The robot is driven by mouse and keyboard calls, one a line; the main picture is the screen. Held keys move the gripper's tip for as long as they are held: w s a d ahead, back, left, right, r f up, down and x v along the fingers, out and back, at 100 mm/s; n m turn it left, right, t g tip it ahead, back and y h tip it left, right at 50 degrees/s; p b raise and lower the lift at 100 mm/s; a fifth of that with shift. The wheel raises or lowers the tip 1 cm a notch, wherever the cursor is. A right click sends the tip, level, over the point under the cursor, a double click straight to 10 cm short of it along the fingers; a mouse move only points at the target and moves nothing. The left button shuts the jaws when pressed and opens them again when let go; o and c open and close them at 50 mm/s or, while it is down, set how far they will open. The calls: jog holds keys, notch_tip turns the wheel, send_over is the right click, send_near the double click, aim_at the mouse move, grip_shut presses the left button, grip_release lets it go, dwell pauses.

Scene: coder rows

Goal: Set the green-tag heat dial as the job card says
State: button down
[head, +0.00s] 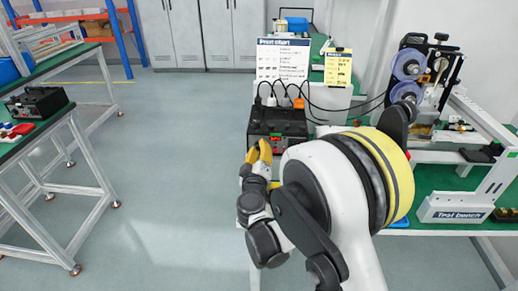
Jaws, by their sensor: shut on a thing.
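A black control box (278,122) stands on the green bench, with several plugs and black cables on its top. My gripper (259,151), with yellow fingertips, is at the left part of the box's front face. It is shut on a small dial there; the fingers hide the dial and its setting. A white chart (283,62) stands upright behind the box. A yellow card (338,67) stands to its right. The small print on both is too small to read, so I cannot tell for sure which is the job card.
My arm covers much of the bench front. A machine with purple reels (408,65) and a "Test bench" sign (457,216) are on the right. Another black box (37,103) is on the left table. Grey cabinets (200,35) stand behind; the floor between is clear.

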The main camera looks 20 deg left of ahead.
jog(key=c, duration=1.4)
grip_release()
jog(key=shift+a, duration=0.1)
jog(key=shift+c, duration=0.2)
jog(key=v, duration=0.7)
jog(key=shift+s, duration=0.3)
